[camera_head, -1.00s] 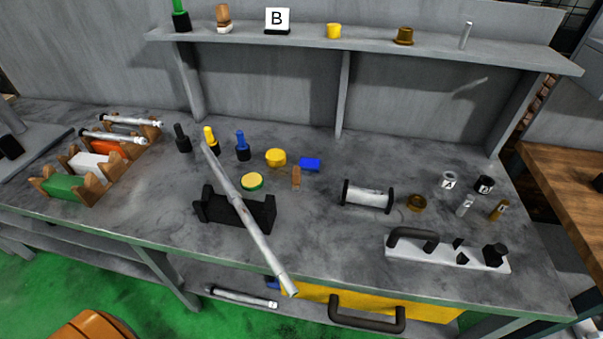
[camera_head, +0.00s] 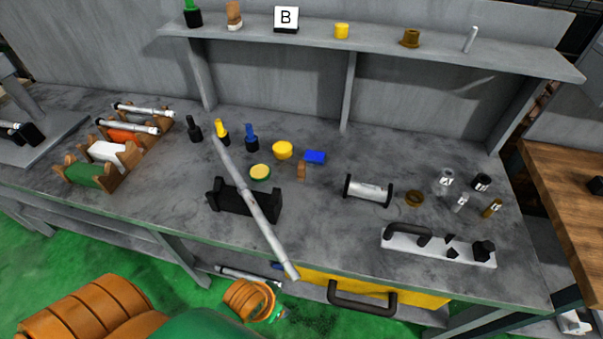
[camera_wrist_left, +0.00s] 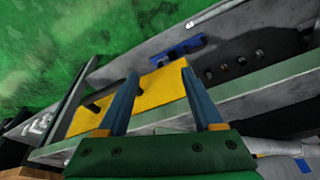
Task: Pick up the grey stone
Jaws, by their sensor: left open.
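No thing here is clearly a grey stone. A small grey piece (camera_head: 460,203) with a pale mark lies at the right of the workbench (camera_head: 330,240), beside a silver-grey cylinder (camera_head: 446,179); I cannot tell whether either is the stone. My left gripper (camera_wrist_left: 160,70) is open and empty in the left wrist view, with the yellow drawer front (camera_wrist_left: 158,92) beyond its fingers. In the head view my left arm shows at the bottom left, but its fingers cannot be made out. My right gripper is in neither view.
A long grey shaft (camera_head: 252,208) lies across a black holder (camera_head: 212,198) and sticks out over the front edge. A white handled plate (camera_head: 420,247) lies front right. Wooden racks (camera_head: 130,158) stand left. The back shelf (camera_head: 375,49) holds several small items.

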